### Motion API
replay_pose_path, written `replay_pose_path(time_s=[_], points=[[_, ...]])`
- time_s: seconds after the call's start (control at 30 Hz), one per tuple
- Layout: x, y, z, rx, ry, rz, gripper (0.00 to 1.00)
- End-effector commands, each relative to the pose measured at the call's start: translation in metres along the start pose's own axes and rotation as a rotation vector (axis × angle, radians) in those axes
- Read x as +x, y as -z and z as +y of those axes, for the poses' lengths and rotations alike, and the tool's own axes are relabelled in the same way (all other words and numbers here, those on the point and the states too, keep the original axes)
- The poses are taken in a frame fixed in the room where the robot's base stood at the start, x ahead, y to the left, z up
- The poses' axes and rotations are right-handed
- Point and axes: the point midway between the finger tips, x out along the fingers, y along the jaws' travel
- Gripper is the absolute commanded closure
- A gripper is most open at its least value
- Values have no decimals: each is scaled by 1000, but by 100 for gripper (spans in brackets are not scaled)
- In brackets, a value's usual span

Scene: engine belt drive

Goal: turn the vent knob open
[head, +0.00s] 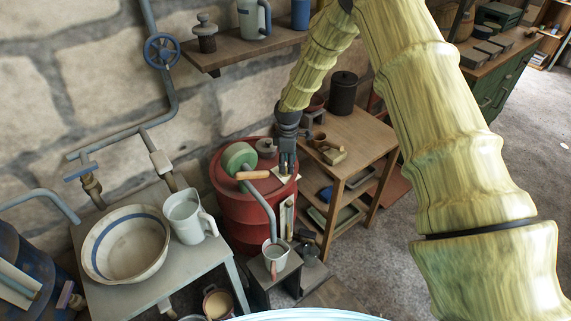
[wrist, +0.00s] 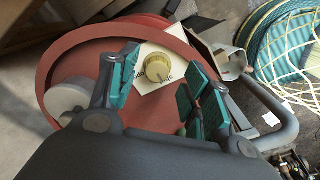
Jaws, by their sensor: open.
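The vent knob (wrist: 157,68) is a small round brass-yellow knob on a cream square plate (wrist: 176,38) with dark lettering, only partly readable. The plate lies on top of the red drum (wrist: 75,62). In the wrist view my gripper (wrist: 165,88) is open, with a teal-padded finger on either side of the knob and a visible gap to each; I cannot tell how deep the fingertips reach. In the head view my gripper (head: 287,163) points down over the plate (head: 285,177) on the drum (head: 242,207), and the knob is mostly hidden behind the fingers.
A grey pipe (head: 262,205) runs down the drum's front. A wooden shelf table (head: 365,130) stands to the right.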

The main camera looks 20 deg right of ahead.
Motion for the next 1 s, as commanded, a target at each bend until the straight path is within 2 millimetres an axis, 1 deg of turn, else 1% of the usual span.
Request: replay_pose_path(time_s=[0.1, 0.23, 0.37, 0.6, 0.63, 0.67, 0.7, 0.87, 0.9, 1.0], points=[[11, 6, 1, -1, 0, -6, 52], [20, 9, 1, -1, 0, -9, 52], [23, 9, 1, -1, 0, -9, 52], [22, 3, 0, -1, -1, -4, 52], [22, 2, 0, -1, -1, -2, 53], [21, 1, 0, -1, -1, -1, 59], [21, 0, 0, -1, -1, 1, 66], [18, -7, -1, 0, -4, 10, 95], [18, -8, -1, 0, -4, 11, 97], [17, -11, -1, 1, -4, 11, 97]])
